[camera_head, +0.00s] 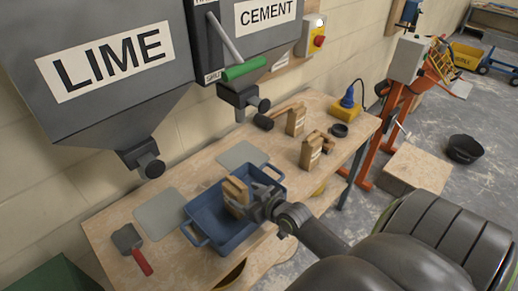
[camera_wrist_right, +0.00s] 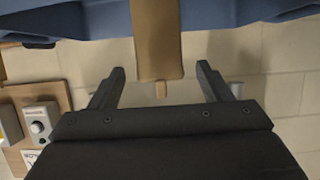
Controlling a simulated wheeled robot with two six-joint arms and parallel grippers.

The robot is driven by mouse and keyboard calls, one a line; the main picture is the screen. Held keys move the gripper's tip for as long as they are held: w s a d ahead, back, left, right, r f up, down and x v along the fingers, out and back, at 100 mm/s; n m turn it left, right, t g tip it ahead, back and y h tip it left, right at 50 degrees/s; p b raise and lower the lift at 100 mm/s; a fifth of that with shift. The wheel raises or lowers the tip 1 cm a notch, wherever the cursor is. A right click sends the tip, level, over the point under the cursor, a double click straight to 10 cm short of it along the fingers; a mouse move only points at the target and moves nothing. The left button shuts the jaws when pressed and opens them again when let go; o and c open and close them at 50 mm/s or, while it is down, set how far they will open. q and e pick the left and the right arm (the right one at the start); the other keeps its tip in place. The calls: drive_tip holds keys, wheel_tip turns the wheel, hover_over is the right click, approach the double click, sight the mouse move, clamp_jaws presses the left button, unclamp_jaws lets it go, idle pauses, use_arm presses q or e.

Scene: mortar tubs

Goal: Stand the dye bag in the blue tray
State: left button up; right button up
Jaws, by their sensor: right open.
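The dye bag (camera_head: 235,190), a brown paper bag, looks upright inside the blue tray (camera_head: 208,222), toward the tray's middle. My right gripper (camera_head: 252,203) is open beside the bag, reaching over the tray from the lower right, and hides part of the bag and tray. In the right wrist view, the bag (camera_wrist_right: 156,38) runs down from the top edge to between the open fingertips (camera_wrist_right: 160,70), with a gap on both sides. The blue tray (camera_wrist_right: 230,18) spans the top of that view. My left gripper is not in view.
The wooden table carries grey plates (camera_head: 160,213), a red-handled trowel (camera_head: 132,249), and more brown bags (camera_head: 311,150) at the right. Lime (camera_head: 105,65) and cement (camera_head: 265,13) hoppers hang above the back. A yellow-and-blue plug box (camera_head: 346,105) stands at the far right end.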

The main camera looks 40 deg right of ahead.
drive_tip(key=v, duration=0.6)
idle(0.5)
